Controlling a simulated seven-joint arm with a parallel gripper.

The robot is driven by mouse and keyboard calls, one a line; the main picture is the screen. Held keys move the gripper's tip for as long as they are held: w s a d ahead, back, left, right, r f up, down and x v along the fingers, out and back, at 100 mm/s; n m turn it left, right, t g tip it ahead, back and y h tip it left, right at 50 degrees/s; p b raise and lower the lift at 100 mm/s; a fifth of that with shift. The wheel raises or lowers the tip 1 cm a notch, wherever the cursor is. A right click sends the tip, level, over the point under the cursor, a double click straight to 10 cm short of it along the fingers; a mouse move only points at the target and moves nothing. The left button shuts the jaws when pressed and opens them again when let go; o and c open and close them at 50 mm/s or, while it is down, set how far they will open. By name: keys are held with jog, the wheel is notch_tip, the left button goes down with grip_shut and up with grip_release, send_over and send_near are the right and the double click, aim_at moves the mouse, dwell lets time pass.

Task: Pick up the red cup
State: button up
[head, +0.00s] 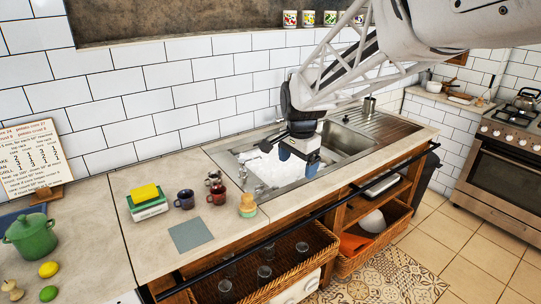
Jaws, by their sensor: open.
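A small dark red cup (217,192) stands on the counter left of the sink. It looks upright. Right behind it is another small dark item (212,177), too small to make out clearly. A dark purple cup (184,199) stands just left of the red cup. My gripper (298,160) points down over the sink, to the right of the red cup and well apart from it. Its blue-tipped fingers are open, with nothing seen between them.
A sink (347,140) lies under my gripper. A yellow-topped stack (146,198), a grey-blue square (190,235) and a small tan figure-like item (247,205) surround the cups. A green pot (32,236) stands far left. A black rail (300,226) runs along the counter's front.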

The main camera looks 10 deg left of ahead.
jog(key=w+a+f+m, duration=0.1)
jog(key=w+a+f, duration=0.25)
jog(key=a, duration=0.35)
jog(key=w+a+f+m, duration=0.2)
jog(key=w+a+f, duration=0.15)
jog(key=a, duration=0.35)
jog(key=m+g, duration=0.1)
jog(key=m, duration=0.1)
send_over(216, 197)
jog(key=w, duration=0.3)
notch_tip(216, 197, down, 9)
jog(key=shift+s+a+f, duration=0.15)
jog(key=shift+s+a, duration=0.05)
jog(key=shift+a, duration=0.15)
jog(key=shift+f, duration=0.15)
jog(key=shift+f, duration=1.15)
jog(key=shift+f, duration=2.6)
jog(key=c, duration=1)
jog(key=shift+r, duration=0.1)
jog(key=shift+c, duration=0.2)
